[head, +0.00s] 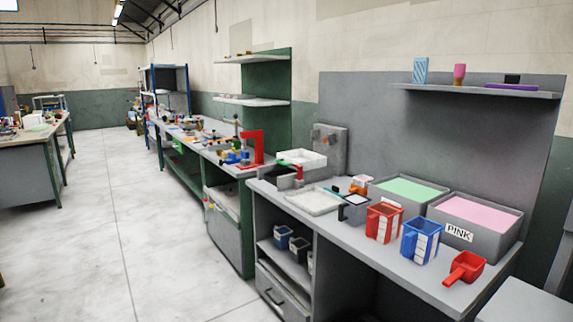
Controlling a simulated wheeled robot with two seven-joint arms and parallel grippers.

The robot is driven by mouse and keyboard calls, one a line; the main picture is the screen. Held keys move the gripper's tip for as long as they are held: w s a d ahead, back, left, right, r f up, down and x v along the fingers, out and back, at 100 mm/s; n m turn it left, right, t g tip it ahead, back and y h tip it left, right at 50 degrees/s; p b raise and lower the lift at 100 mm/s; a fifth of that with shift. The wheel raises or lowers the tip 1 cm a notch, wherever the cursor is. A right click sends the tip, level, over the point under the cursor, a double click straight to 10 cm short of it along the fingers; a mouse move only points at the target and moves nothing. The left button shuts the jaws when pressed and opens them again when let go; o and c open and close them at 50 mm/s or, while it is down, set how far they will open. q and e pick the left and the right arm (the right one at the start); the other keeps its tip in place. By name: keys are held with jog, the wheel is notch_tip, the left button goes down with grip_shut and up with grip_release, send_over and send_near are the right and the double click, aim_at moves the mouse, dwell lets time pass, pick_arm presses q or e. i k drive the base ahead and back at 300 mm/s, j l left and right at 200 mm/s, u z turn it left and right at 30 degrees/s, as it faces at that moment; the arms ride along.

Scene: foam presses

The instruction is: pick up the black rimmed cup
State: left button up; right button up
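A small dark cup (353,211) with a black rim and a pale inside stands on the grey counter, left of the red measuring jug (381,224). Several cups also sit on the shelf below the counter: a blue-grey one (283,239), a black one (299,252), and another partly hidden behind the cabinet's upright. They are small in the picture, and I cannot tell for sure which is the black rimmed cup. Neither of my grippers is in view.
The counter (395,268) also holds a blue jug (420,242), a red scoop (464,269), a green-filled bin (406,193), a pink-filled bin (480,215) and a white tray (313,201). A closed drawer (281,293) is below the cup shelf. The floor at left is clear.

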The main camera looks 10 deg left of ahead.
aim_at(353, 211)
jog(key=i+j, duration=0.1)
jog(key=i, duration=0.35)
jog(key=i+j+z, duration=0.1)
jog(key=i, duration=0.35)
